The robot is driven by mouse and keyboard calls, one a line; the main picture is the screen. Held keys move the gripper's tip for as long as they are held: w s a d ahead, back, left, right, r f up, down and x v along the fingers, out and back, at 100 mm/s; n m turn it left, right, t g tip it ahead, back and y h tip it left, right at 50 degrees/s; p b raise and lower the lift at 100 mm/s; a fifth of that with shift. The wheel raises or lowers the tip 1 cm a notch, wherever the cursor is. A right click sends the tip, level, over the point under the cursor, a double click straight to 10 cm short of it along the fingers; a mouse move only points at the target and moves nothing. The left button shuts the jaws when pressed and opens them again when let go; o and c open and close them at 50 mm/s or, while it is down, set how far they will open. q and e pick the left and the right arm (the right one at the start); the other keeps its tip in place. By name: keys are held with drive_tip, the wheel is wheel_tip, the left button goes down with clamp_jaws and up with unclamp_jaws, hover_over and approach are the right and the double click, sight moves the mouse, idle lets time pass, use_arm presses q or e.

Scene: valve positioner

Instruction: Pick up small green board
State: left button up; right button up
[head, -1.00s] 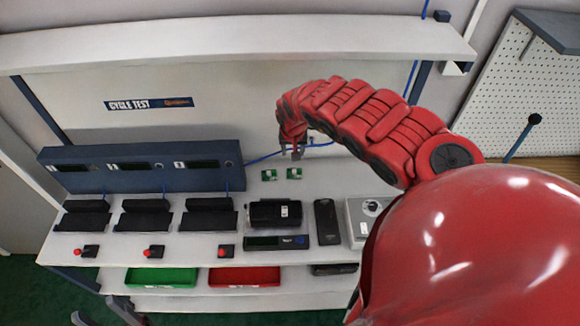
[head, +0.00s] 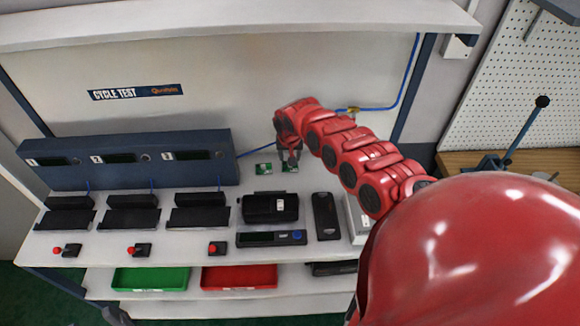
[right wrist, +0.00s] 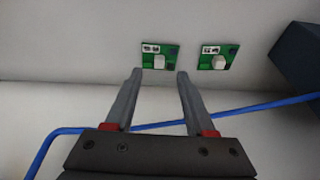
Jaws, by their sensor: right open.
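Two small green boards lie side by side on the white bench top. In the head view, the left board (head: 264,168) is in the clear and the right board (head: 291,168) is partly covered by my right gripper (head: 290,156). In the right wrist view, one board (right wrist: 159,56) lies just beyond the gap between the open, empty fingertips of my right gripper (right wrist: 160,73). The other board (right wrist: 218,58) is to the right, outside the fingers. Each board carries a white block. A grey part (head: 115,313) at the lower left edge may be my left gripper; its fingers cannot be made out.
A blue cable (right wrist: 230,112) runs below the fingers in the wrist view. A black device (head: 270,207), a dark handheld unit (head: 326,215) and several black cradles stand in front of the boards. A green tray (head: 150,280) and red tray (head: 238,278) are on the lower shelf.

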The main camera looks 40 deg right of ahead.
drive_tip(key=shift+w+f+p, duration=0.2)
drive_tip(key=shift+f+p, duration=0.15)
drive_tip(key=shift+f, duration=0.1)
drive_tip(key=shift+x, duration=2)
drive_tip(key=shift+d, duration=0.15)
clamp_jaws()
